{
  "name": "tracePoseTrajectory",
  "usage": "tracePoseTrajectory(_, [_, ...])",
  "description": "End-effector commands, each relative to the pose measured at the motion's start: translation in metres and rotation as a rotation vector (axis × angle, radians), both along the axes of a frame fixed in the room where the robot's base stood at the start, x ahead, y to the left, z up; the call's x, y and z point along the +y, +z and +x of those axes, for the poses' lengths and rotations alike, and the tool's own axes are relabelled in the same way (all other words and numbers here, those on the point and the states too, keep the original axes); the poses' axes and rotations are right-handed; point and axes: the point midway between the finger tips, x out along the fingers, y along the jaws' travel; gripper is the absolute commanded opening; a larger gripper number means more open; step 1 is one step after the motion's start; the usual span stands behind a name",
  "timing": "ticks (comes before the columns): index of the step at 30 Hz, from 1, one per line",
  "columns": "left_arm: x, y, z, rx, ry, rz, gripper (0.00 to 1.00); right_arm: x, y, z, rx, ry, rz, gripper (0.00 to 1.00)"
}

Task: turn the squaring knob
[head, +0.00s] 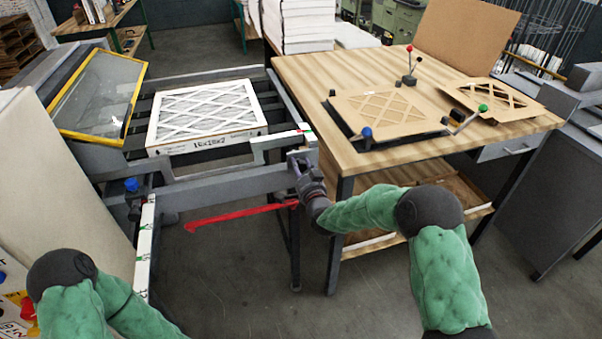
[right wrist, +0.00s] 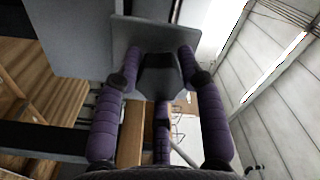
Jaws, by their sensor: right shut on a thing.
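The squaring knob (right wrist: 162,78) is a dark, faceted knob in front of a grey plate (right wrist: 150,33) in the right wrist view. My right gripper (head: 301,165) is at the front right corner of the grey machine frame in the head view. Its purple-padded fingers also show in the right wrist view (right wrist: 160,60), one on each side of the knob, shut on it. In the head view the gripper hides the knob. A white-framed filter (head: 205,115) marked with a size lies flat on the machine bed. My left arm shows at the lower left, but its gripper is out of view.
A wooden table (head: 330,75) stands close to the right of the gripper, with cardboard sheets and a dark fixture with coloured knobs. A yellow-edged clear guard (head: 97,95) is raised at the left. A red bar (head: 240,215) shows below the frame. Open floor lies in front.

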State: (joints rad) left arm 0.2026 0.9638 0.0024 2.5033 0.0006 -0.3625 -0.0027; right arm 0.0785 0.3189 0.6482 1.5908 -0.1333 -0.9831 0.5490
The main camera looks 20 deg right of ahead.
Motion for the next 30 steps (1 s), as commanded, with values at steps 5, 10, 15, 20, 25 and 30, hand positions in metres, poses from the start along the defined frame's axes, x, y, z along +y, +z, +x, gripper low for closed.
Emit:
tracePoseTrajectory(5, [0.000, -0.012, 0.000, 0.000, 0.000, 0.000, 0.00, 0.004, -0.004, -0.001, 0.000, 0.010, -0.130, 0.07])
tracePoseTrajectory(10, [0.000, -0.018, 0.000, 0.000, 0.000, 0.000, 0.00, 0.004, -0.005, -0.001, -0.003, 0.008, -0.220, 0.07])
tracePoseTrajectory(15, [0.000, -0.021, 0.000, 0.000, 0.000, 0.000, 0.00, 0.004, -0.005, -0.001, -0.002, 0.009, -0.275, 0.07])
tracePoseTrajectory(20, [0.000, -0.022, 0.000, 0.000, 0.000, 0.000, 0.00, 0.004, -0.006, -0.001, 0.000, 0.009, -0.299, 0.07])
tracePoseTrajectory(25, [0.000, -0.022, 0.000, 0.000, 0.000, 0.000, 0.00, 0.004, -0.007, -0.001, 0.001, 0.010, -0.305, 0.07])
tracePoseTrajectory(30, [0.000, -0.022, 0.000, 0.000, 0.000, 0.000, 0.00, 0.004, -0.007, -0.002, 0.003, 0.010, -0.304, 0.07])
